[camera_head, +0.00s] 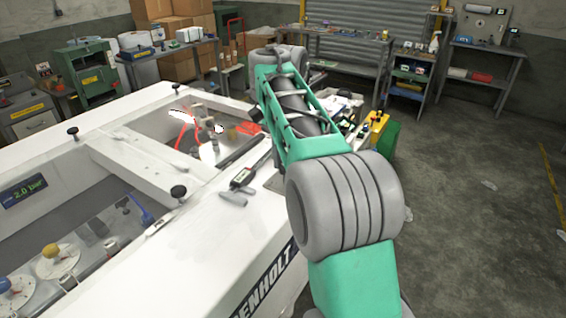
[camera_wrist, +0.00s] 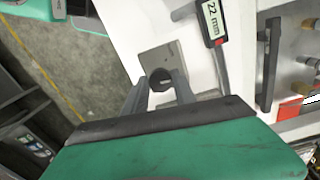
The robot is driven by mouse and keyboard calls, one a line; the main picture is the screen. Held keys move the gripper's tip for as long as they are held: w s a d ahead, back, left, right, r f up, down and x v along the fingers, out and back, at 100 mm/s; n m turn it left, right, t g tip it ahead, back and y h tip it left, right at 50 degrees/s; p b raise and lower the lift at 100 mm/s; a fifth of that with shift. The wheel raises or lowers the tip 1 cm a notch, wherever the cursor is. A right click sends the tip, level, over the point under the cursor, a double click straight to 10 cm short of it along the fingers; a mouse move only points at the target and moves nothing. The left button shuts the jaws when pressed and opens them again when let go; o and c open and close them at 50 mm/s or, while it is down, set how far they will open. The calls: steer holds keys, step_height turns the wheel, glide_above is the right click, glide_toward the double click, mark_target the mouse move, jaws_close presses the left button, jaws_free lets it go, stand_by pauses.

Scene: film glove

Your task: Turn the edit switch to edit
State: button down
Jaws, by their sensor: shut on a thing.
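The switch is a dark round knob (camera_wrist: 160,78) on a grey metal plate (camera_wrist: 152,57), set on the white surface of the machine, in the wrist view. My gripper (camera_wrist: 161,86) is at the knob, with one finger on each side of it, shut on it. A small pale mark shows on the knob's face, but no lettering on the plate can be read. In the head view the knob is not visible, and my gripper is hidden behind my green and grey arm.
A caliper with a digital display (camera_head: 242,178) lies on the white machine top (camera_head: 215,245), close to the knob in the wrist view (camera_wrist: 213,22). Open concrete floor (camera_head: 470,210) is at the right.

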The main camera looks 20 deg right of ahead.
steer(key=m, duration=0.4)
steer(key=shift+m, duration=0.3)
steer(key=shift+d+f+m, duration=0.1)
steer(key=shift+m, duration=1.4)
steer(key=c, duration=1.4)
jaws_free()
steer(key=shift+c, duration=0.2)
steer(key=o, duration=0.3)
steer(key=shift+s+d, duration=0.1)
steer(key=shift+d, duration=0.05)
steer(key=shift+o, duration=0.6)
steer(key=shift+a, duration=0.2)
steer(key=shift+d, duration=0.1)
